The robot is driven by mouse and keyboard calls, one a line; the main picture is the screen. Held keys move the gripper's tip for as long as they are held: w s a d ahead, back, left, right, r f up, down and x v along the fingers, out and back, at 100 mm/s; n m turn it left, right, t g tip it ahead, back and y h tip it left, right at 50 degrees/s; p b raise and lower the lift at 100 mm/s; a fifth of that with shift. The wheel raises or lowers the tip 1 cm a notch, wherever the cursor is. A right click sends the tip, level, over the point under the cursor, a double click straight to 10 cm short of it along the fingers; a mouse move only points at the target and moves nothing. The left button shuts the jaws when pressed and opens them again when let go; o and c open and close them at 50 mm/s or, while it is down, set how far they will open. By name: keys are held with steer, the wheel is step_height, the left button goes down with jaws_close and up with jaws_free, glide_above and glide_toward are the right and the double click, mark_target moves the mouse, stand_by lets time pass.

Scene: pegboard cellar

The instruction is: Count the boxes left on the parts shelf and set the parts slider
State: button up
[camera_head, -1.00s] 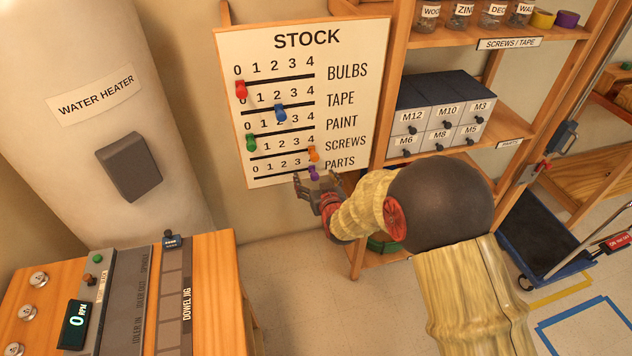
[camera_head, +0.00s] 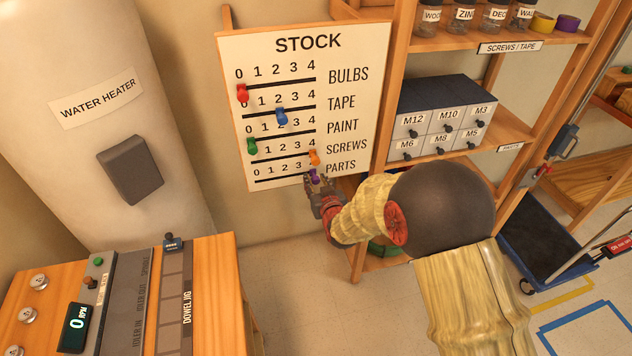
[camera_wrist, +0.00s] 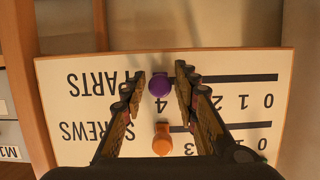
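The white STOCK board (camera_head: 300,110) has slider rows marked 0 to 4. The purple parts slider knob (camera_head: 315,175) is on the bottom row, at the 4 end; it also shows in the wrist view (camera_wrist: 159,84). My gripper (camera_head: 314,180) is at this knob, with a finger on each side. In the wrist view the fingers are apart, with a gap on the left; contact on the right is unclear.
The orange screws knob (camera_wrist: 162,140) is close to my fingers, at 4. Red (camera_head: 242,93) and green (camera_head: 252,146) knobs sit at 0, and the blue tape knob (camera_head: 282,117) at 2. A wooden shelf post (camera_head: 385,110) stands right of the board.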

steer(key=c, duration=0.5)
steer(key=shift+o, duration=0.2)
steer(key=shift+a, duration=0.15)
steer(key=shift+s+a+b, duration=0.2)
steer(key=shift+s+a, duration=0.15)
steer(key=shift+a, duration=0.9)
steer(key=shift+s+a+b, duration=0.2)
steer(key=shift+s+a, duration=0.2)
steer(key=shift+a, duration=0.85)
steer(key=shift+s+a+b, duration=0.2)
steer(key=shift+s+a, duration=0.15)
steer(key=shift+a, duration=0.9)
steer(key=o, duration=0.3)
steer(key=shift+a, duration=0.15)
steer(key=o, duration=1.3)
steer(key=shift+o, duration=0.7)
steer(key=shift+s, duration=0.35)
steer(key=s+d, duration=0.2)
steer(key=s, duration=0.6)
steer(key=shift+s+d, duration=0.3)
steer(key=shift+d, duration=0.1)
